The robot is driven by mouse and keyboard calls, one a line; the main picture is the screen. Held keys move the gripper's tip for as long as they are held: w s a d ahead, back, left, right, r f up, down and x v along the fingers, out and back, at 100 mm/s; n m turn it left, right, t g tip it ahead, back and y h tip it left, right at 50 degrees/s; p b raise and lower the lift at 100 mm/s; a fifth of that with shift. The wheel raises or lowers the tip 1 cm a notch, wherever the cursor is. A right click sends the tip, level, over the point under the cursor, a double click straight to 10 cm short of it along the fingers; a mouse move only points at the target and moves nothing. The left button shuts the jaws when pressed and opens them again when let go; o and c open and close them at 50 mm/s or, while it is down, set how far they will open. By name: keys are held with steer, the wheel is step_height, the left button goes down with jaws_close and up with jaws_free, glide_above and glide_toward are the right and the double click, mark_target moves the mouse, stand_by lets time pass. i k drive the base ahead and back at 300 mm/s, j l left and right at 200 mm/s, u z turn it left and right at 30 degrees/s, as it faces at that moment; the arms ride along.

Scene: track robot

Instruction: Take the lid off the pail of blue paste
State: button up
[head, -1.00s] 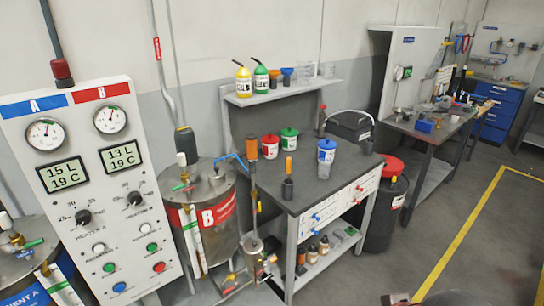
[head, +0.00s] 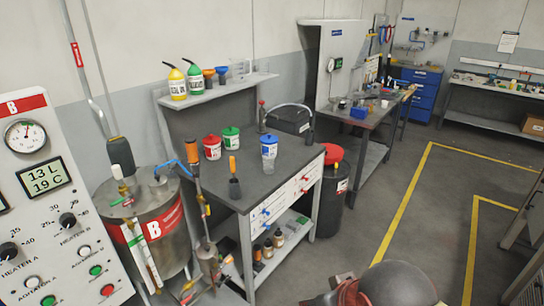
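The blue-lidded pail (head: 269,144) stands upright on the dark top of the workbench (head: 300,160), near its right side. Its blue lid (head: 269,138) is on top, and a clear, glass-like part shows at its lower end; I cannot tell whether that is a separate vessel. A red-lidded pail (head: 212,147) and a green-lidded pail (head: 231,138) stand to its left, also with lids on. My gripper is not visible. A dark rounded part of my own body shows at the bottom edge, well away from the pails.
A brush with an orange handle (head: 234,180) stands in front of the pails. A dark box (head: 290,119) is behind them. A red-topped drum (head: 332,155) stands right of the bench, and tank B (head: 150,235) on its left. Open floor (head: 400,215) lies to the right.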

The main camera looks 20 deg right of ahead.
mark_target(267, 139)
steer(key=i+l+u, duration=0.25)
steer(key=i+l, duration=0.7)
steer(key=i, duration=0.35)
steer(key=i+l+u, duration=0.25)
steer(key=i+l, duration=0.95)
